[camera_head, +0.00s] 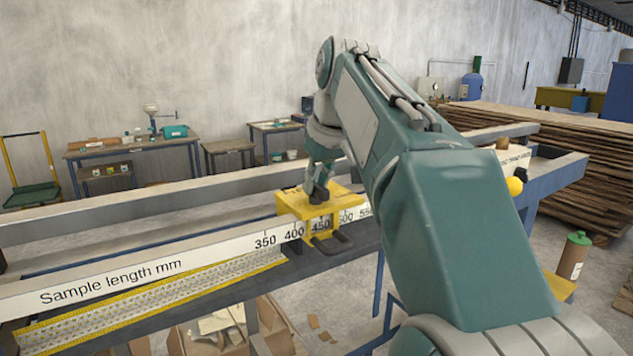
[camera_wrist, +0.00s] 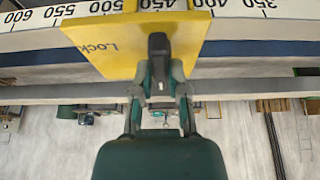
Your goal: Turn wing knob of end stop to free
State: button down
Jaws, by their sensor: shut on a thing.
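The end stop (camera_head: 290,204) is a yellow block straddling the white scale rail, near the 400 to 500 marks. In the wrist view its yellow top plate (camera_wrist: 110,52) shows the word "Lock" to the left of the knob. The dark wing knob (camera_wrist: 158,46) stands on the plate, pointing up the picture. My gripper (camera_wrist: 160,72) is shut on the wing knob, with a finger on each side of its near end. In the head view my gripper (camera_head: 318,192) is above the end stop, and the knob is mostly hidden there.
The white rail (camera_head: 110,280) reads "Sample length mm", with a yellow ruled strip (camera_head: 150,295) below it. A rear rail (camera_head: 150,197) runs behind it. A yellow ball (camera_head: 515,186) is at the right end. Stacked boards (camera_head: 570,150) stand at right.

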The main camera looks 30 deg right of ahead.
jog(key=shift+f, duration=0.1)
jog(key=c, duration=0.6)
grip_release()
jog(key=shift+c, duration=0.2)
jog(key=v, duration=1.2)
jog(key=shift+w, duration=0.15)
jog(key=s+a+f, duration=0.4)
jog(key=f, duration=0.7)
jog(key=s+a+f, duration=0.4)
jog(key=s+f, duration=0.1)
jog(key=f, duration=0.7)
jog(key=s+a+f+t, duration=0.1)
jog(key=s+a+f, duration=0.3)
jog(key=f, duration=0.7)
jog(key=shift+s+a+f+m, duration=0.3)
jog(key=shift+s+a, duration=0.1)
jog(key=shift+s, duration=0.15)
